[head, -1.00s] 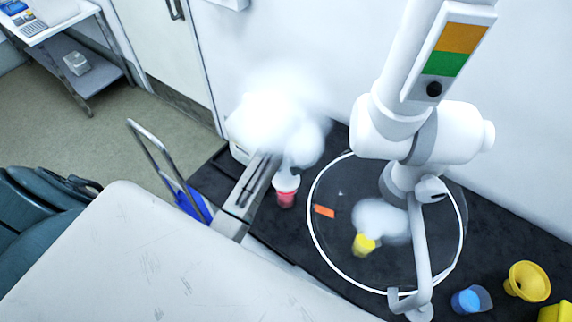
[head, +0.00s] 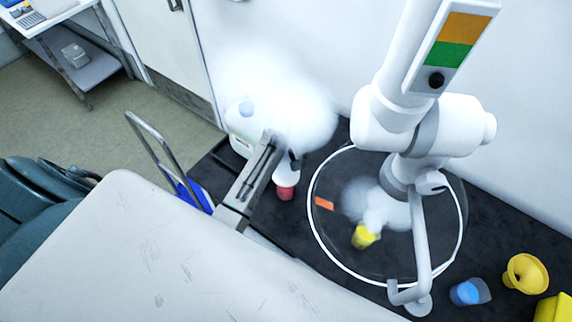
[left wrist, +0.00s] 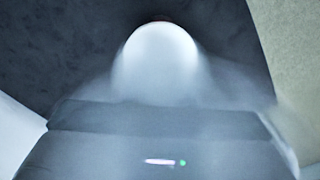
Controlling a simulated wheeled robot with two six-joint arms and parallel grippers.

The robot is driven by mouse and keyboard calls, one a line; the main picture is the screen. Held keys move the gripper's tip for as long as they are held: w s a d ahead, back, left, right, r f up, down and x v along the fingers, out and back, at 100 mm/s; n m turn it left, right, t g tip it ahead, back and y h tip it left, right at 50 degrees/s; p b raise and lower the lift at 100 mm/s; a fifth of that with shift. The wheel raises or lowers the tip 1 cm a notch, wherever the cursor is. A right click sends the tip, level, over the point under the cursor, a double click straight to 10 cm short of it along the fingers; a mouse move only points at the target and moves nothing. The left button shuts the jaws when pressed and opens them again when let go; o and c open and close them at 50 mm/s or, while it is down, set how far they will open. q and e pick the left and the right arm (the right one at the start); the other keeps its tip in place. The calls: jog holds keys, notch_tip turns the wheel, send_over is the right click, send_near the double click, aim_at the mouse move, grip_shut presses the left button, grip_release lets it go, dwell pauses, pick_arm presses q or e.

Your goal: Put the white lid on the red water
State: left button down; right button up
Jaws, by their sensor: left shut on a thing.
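The red water (head: 286,191) stands on the dark bench, in a small vessel left of the clear hood. A white piece, which looks like the white lid (head: 287,175), shows right above the red. I cannot tell if it rests on the vessel or hangs just over it. My left gripper (head: 294,162) is close above it, partly hidden by white vapour. In the left wrist view the round white lid (left wrist: 160,52) is at my fingertips, and my gripper is shut on it. A sliver of reddish colour shows at its far edge. My right gripper is out of view.
White vapour (head: 285,105) hangs behind my arm, before a white jug (head: 241,122). A clear round hood (head: 315,232) on a white extraction arm covers a yellow vessel (head: 363,237). A blue beaker (head: 466,292) and yellow funnel (head: 527,275) stand at the right.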

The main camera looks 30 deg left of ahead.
pick_arm(q)
jog(key=shift+f, duration=0.1)
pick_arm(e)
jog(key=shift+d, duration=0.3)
pick_arm(q)
jog(key=shift+f, duration=0.7)
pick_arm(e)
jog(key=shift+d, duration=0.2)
pick_arm(q)
jog(key=shift+f, duration=0.2)
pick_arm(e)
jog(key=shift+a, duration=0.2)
pick_arm(q)
jog(key=shift+f, duration=0.25)
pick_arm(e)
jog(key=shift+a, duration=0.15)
pick_arm(q)
jog(key=c, duration=1.3)
grip_release()
jog(key=o, duration=0.5)
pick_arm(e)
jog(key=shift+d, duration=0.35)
pick_arm(q)
jog(key=shift+o, duration=0.2)
jog(key=shift+r, duration=0.15)
